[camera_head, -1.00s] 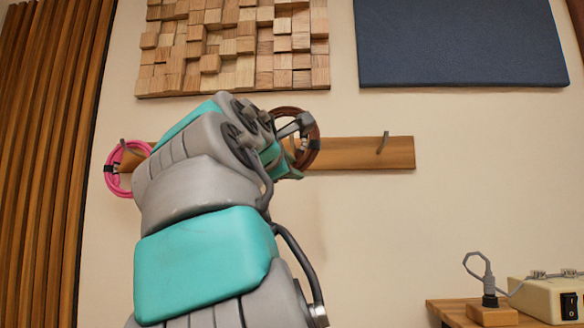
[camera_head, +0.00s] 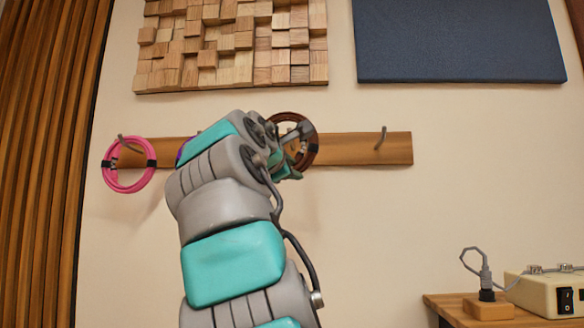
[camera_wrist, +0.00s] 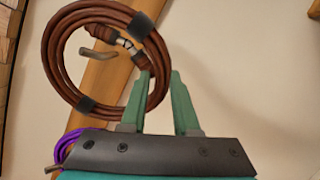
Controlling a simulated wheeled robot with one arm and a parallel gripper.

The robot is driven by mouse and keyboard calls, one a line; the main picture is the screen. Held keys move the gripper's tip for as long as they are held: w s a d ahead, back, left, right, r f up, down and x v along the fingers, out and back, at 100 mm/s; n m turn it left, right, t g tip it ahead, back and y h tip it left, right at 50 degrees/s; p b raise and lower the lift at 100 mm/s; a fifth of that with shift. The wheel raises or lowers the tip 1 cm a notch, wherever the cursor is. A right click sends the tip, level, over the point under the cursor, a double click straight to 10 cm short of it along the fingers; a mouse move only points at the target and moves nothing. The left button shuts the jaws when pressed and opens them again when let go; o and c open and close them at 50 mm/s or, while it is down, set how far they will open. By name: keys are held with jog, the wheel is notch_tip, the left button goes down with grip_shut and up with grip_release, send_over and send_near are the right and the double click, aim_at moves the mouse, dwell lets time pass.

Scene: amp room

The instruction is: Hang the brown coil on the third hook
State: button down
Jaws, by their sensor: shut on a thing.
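The brown coil (camera_head: 312,152) is in front of the wooden rail (camera_head: 355,149), right of the rail's middle and partly hidden by my arm in the head view. In the wrist view the brown coil (camera_wrist: 60,88) fills the upper left. A hook (camera_wrist: 98,57) shows inside its ring. I cannot tell whether the hook passes through the ring or stays behind it. My gripper (camera_wrist: 160,76) is shut on the coil's lower right side, between its two green fingers.
A pink coil (camera_head: 107,178) hangs on the leftmost hook. A purple coil (camera_wrist: 70,143) is on the neighbouring hook (camera_wrist: 54,168), mostly hidden by my arm in the head view. The rightmost hook (camera_head: 381,138) is empty. A wooden block panel (camera_head: 230,45) and dark panel (camera_head: 460,40) are above.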

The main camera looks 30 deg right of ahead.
jog(key=w+d+f, duration=0.2)
jog(key=w+d, duration=0.1)
jog(key=w, duration=0.1)
jog(key=shift+w+d+f, duration=0.2)
jog(key=shift+w+f, duration=0.1)
dwell(0.9)
dwell(0.6)
jog(key=c, duration=0.6)
grip_release()
